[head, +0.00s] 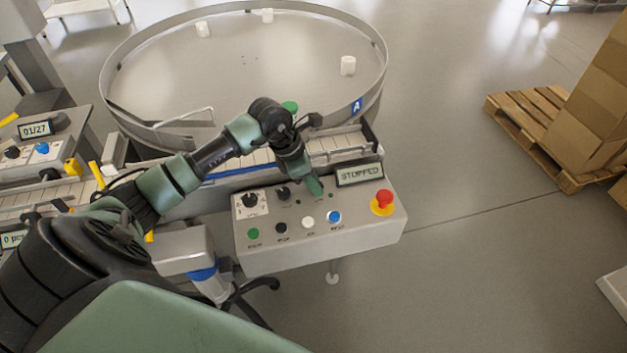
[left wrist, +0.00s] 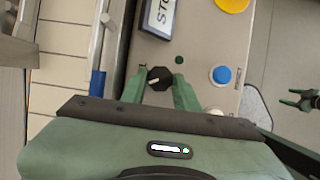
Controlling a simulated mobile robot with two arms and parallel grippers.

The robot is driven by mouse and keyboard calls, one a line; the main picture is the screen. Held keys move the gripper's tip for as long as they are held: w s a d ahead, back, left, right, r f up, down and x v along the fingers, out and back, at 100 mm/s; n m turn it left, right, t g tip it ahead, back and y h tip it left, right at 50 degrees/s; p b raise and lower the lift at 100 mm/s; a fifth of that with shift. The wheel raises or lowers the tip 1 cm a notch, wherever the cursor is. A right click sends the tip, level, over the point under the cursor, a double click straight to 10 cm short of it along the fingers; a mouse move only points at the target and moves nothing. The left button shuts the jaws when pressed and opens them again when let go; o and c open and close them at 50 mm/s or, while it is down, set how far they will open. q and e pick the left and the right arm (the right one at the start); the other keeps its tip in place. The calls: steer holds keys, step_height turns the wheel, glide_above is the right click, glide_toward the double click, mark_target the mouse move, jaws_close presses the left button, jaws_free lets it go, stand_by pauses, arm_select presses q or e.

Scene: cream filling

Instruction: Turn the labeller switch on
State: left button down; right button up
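The grey control panel (head: 275,240) carries several dark knobs and coloured buttons. My left gripper (head: 314,186) reaches down over the panel's upper middle, just left of the "STOPPED" display (head: 360,174). In the left wrist view, a black knob with a pale pointer line (left wrist: 159,78) sits between the two green fingers of my left gripper (left wrist: 159,90). The fingers are apart, with narrow gaps beside the knob; contact cannot be told. In the head view the gripper hides this knob. I cannot read which knob is the labeller switch. My right gripper (left wrist: 298,98) shows small and open at the right edge.
Other dark knobs (head: 283,193) (head: 250,200) sit left of my gripper. A red emergency stop on a yellow base (head: 382,203) is at the panel's right. Green (head: 253,233), black, white and blue (head: 334,216) buttons line the front. A conveyor and round table (head: 240,70) lie behind.

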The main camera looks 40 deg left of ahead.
arm_select(q)
steer(key=shift+w+a+f+m+b, duration=0.15)
steer(key=shift+m+b, duration=0.35)
steer(key=shift+b, duration=0.35)
steer(key=m+g+b, duration=0.1)
steer(key=m+b, duration=0.2)
steer(key=m+g+h+b, duration=0.1)
steer(key=m+b, duration=0.1)
steer(key=b, duration=0.2)
steer(key=shift+w+m+h, duration=0.15)
steer(key=shift+m+h, duration=0.15)
steer(key=shift+m, duration=0.1)
steer(key=shift+w+m+g+b, duration=0.1)
steer(key=shift+m+g+b, duration=0.4)
steer(key=shift+m+b, duration=0.65)
steer(key=shift+r+m+g+b, duration=0.2)
steer(key=shift+m+g+b, duration=0.5)
steer(key=shift+m, duration=0.75)
steer(key=c, duration=1.1)
jaws_free()
steer(key=shift+o, duration=0.2)
